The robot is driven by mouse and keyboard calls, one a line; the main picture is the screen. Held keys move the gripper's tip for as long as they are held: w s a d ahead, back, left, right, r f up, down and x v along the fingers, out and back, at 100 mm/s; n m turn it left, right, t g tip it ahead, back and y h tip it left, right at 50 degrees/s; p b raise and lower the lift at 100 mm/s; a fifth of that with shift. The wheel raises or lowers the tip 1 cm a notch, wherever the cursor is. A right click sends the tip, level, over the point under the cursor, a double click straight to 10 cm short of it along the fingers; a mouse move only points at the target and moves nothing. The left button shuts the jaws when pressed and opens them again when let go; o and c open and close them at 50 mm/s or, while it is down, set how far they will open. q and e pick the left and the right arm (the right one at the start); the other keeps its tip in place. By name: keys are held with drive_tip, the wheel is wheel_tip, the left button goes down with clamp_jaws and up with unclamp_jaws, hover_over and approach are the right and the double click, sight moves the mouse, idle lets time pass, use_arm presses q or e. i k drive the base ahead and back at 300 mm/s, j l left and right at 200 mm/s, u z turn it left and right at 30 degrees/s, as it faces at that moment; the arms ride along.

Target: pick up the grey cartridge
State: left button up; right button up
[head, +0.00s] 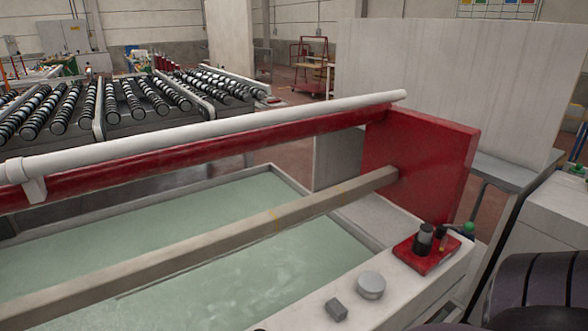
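A short cylinder (425,234) with a grey upper part and a black lower part stands upright on a small red holder (409,254). The holder sits on the light machine ledge at the lower right. A thinner black piece (440,238) stands beside the cylinder. A round grey knob-like piece (370,286) and a small grey block (336,309) lie nearer on the same ledge. I cannot tell for certain which of these is the grey cartridge. Neither of my grippers shows in the head view.
A tank of greenish water (240,240) fills the middle, crossed by a long beige bar (190,248). A red beam with a white pipe (220,125) runs behind it to a red end plate (425,150). Roller tables (130,100) stand behind.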

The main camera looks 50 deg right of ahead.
sight(424, 234)
drive_tip(key=k+l, duration=0.1)
drive_tip(key=k, duration=0.4)
drive_tip(key=k+z, duration=0.15)
drive_tip(key=z, duration=1.9)
drive_tip(key=i+l+u, duration=0.25)
drive_tip(key=l+u, duration=0.15)
drive_tip(key=i+l+u, duration=0.2)
drive_tip(key=l+u, duration=0.25)
